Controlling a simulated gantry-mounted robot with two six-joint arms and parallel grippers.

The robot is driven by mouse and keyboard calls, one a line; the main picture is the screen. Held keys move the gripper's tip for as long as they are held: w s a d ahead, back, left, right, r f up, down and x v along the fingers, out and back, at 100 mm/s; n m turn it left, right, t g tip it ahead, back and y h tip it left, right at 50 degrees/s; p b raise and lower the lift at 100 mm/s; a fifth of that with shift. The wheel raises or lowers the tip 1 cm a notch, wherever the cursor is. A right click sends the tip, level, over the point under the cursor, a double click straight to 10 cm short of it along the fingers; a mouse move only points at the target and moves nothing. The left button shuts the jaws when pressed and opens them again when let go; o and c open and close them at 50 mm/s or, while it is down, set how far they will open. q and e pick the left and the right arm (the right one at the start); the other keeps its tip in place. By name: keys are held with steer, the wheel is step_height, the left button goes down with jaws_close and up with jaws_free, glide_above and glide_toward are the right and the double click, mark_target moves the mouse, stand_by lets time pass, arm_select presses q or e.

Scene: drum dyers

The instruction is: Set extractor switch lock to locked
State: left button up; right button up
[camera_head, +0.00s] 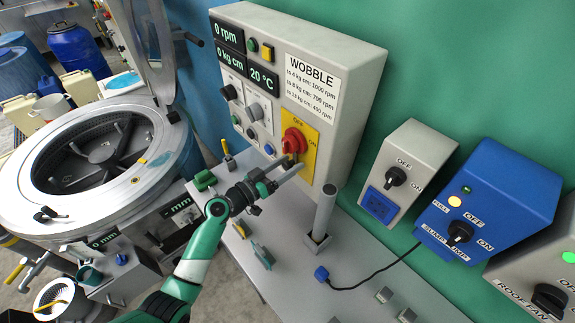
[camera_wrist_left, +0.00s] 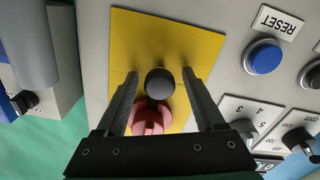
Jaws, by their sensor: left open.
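The extractor switch (camera_head: 294,139) is a red rotary knob on a yellow plate (camera_head: 309,152) marked OFF and ON, low on the front of the grey control box. In the left wrist view the red knob (camera_wrist_left: 150,121) shows as pinkish red, with a round dark knob (camera_wrist_left: 160,83) in front of it, apparently the lock part. My left gripper (camera_head: 287,171) is at the lower part of the yellow plate. In the left wrist view its open fingers (camera_wrist_left: 160,74) stand either side of the dark knob; whether they touch it I cannot tell. My right gripper is not in view.
A grey post (camera_head: 323,213) stands on the bench just right of my gripper. The blue reset button (camera_wrist_left: 264,57) and dials sit beside the plate. A grey switch box (camera_head: 408,165) and blue pump box (camera_head: 490,200) are to the right, the drum (camera_head: 150,190) left.

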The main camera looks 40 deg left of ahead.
arm_select(q)
jaws_close()
stand_by(0.3)
stand_by(1.1)
